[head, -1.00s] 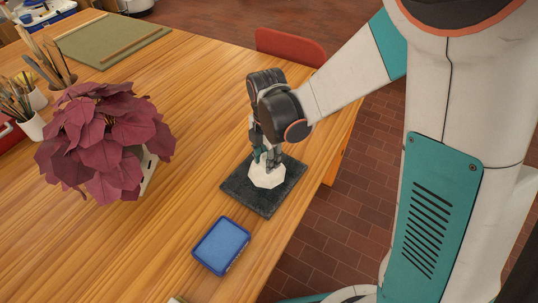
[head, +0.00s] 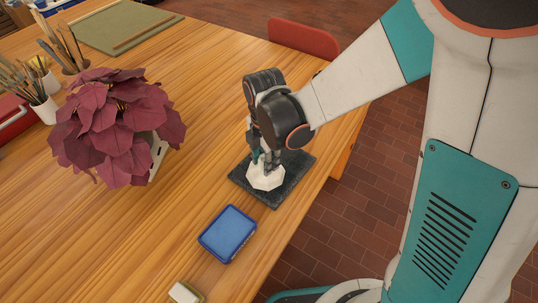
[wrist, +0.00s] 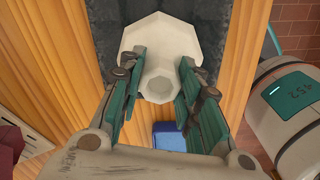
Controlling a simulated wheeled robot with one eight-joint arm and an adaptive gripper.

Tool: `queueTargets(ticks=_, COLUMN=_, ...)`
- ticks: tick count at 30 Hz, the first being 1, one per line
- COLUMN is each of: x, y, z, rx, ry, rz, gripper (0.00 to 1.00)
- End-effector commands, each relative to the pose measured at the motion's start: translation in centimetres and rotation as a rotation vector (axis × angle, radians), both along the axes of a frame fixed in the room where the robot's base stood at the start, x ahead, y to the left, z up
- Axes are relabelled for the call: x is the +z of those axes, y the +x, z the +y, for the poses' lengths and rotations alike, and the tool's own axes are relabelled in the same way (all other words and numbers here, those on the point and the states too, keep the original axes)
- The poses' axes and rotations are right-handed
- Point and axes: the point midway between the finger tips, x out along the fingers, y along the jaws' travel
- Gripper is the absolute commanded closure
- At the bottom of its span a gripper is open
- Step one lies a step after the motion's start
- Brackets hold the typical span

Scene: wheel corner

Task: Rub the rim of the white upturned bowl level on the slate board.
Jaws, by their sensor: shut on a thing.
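The white faceted bowl (head: 265,178) is upside down on the dark slate board (head: 292,184), rim downward. It sits left of the board's middle in the head view and looks about level. In the wrist view the bowl (wrist: 160,38) shows its wide body against the slate board (wrist: 104,25), with its narrow foot toward me. My gripper (head: 265,162) points down from above, shut on the bowl's foot. In the wrist view the gripper's fingers (wrist: 158,84) stand on both sides of the foot. The contact between rim and slate is hidden.
A blue tray (head: 228,234) lies in front of the board, apart from it. A small pale block (head: 185,292) is at the bottom edge. A dark red leafy plant (head: 115,125) stands left. The table's right edge runs close to the board; a red chair (head: 303,38) is beyond.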

Motion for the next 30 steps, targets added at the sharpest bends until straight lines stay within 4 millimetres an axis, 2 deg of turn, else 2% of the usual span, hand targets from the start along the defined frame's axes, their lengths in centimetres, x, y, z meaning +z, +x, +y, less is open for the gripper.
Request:
queueTargets(ticks=13, x=0.2, y=-0.4, z=0.2, rx=0.002, ry=0.003, rz=0.004, gripper=0.87)
queueTargets(ticks=30, x=5.5, y=-0.3, z=0.2, rx=0.001, ry=0.001, rz=0.002, gripper=0.87)
